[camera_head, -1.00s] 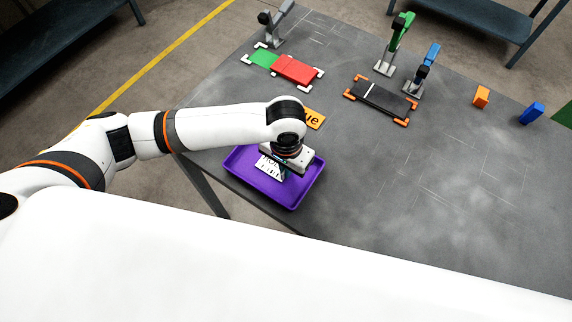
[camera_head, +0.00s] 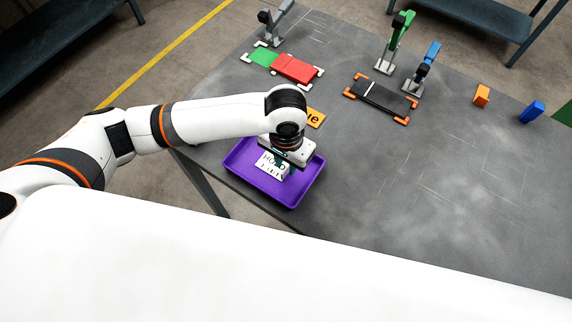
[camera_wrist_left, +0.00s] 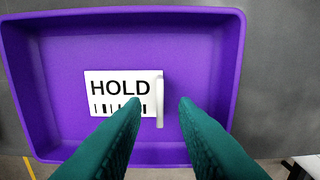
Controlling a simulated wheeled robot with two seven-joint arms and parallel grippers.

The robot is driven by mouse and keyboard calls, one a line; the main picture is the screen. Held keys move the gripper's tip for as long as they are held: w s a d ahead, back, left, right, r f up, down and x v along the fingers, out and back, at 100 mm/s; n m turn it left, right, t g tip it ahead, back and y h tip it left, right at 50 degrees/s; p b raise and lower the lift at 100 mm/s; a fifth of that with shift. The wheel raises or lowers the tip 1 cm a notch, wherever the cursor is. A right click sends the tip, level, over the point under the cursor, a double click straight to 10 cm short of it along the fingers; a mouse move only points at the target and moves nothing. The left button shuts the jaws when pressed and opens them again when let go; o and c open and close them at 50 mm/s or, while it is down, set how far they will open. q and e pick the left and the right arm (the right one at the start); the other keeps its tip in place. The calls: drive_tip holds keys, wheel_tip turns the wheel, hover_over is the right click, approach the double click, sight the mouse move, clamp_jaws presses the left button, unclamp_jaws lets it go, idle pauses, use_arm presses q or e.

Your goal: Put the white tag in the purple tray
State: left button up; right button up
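The white tag (camera_head: 269,165), printed "HOLD" with a barcode, lies in the purple tray (camera_head: 293,204) at the table's near edge. In the left wrist view the tag (camera_wrist_left: 108,92) is on the floor of the tray (camera_wrist_left: 215,115), with a white upright tab (camera_wrist_left: 159,98) at its right end. My left gripper (camera_head: 284,165) is above the tray. Its green fingers (camera_wrist_left: 160,103) are apart, on either side of the tab, with a gap to each side. My right gripper is not in view.
An orange tag (camera_head: 315,118) lies just behind the tray, partly hidden by my left arm. Further back are red (camera_head: 295,69) and black (camera_head: 384,99) plates in corner brackets, with upright clamps. Orange (camera_head: 481,96) and blue (camera_head: 531,113) blocks stand at right. The table's right middle is clear.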

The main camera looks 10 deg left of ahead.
use_arm(q)
wheel_tip(320, 180, up, 10)
drive_tip(key=shift+f+b, duration=0.15)
drive_tip(key=shift+b, duration=0.15)
drive_tip(key=shift+f, duration=0.1)
idle(0.4)
